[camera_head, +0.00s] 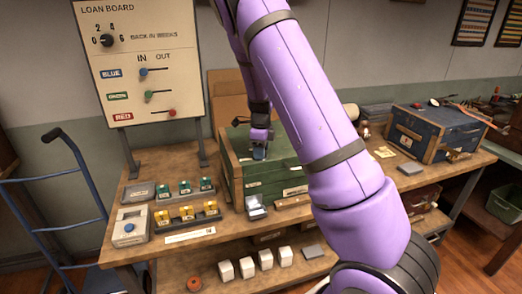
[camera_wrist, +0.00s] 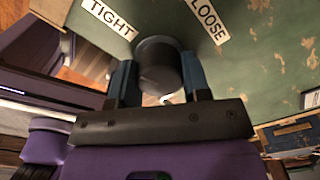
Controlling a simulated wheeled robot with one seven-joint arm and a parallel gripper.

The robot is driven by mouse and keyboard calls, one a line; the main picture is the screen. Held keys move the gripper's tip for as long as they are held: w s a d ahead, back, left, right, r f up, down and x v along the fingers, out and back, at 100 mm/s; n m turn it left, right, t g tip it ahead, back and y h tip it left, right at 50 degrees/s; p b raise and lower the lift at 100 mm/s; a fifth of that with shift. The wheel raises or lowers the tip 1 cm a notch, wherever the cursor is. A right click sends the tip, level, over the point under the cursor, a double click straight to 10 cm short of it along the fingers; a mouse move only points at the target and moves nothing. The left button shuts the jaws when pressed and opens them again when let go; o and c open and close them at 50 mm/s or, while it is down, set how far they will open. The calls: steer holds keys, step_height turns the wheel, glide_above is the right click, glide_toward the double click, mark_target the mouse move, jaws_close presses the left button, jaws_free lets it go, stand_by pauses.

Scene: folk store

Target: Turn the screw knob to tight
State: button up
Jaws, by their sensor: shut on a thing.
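The screw knob (camera_wrist: 158,62) is a dark round knob on the green chest (camera_wrist: 255,75). In the wrist view the label TIGHT (camera_wrist: 110,17) is at its upper left and the label LOOSE (camera_wrist: 208,18) at its upper right. My gripper (camera_wrist: 158,80) has its two blue fingers on either side of the knob, shut on it. The knob's pointer mark, if any, cannot be made out. In the head view my gripper (camera_head: 259,150) is over the green chest (camera_head: 235,175), and the knob is hidden there.
The loan board (camera_head: 140,60) stands behind at left. Yellow and green blocks in racks (camera_head: 190,222) and a grey box with a blue button (camera_head: 131,226) are left of the chest. A blue chest (camera_head: 440,130) is at right. A blue hand truck (camera_head: 75,215) stands at far left.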

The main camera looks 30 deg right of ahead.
steer(key=shift+m, duration=1.1)
steer(key=o, duration=0.9)
steer(key=shift+r, duration=0.1)
step_height(320, 180, up, 11)
steer(key=shift+f, duration=0.2)
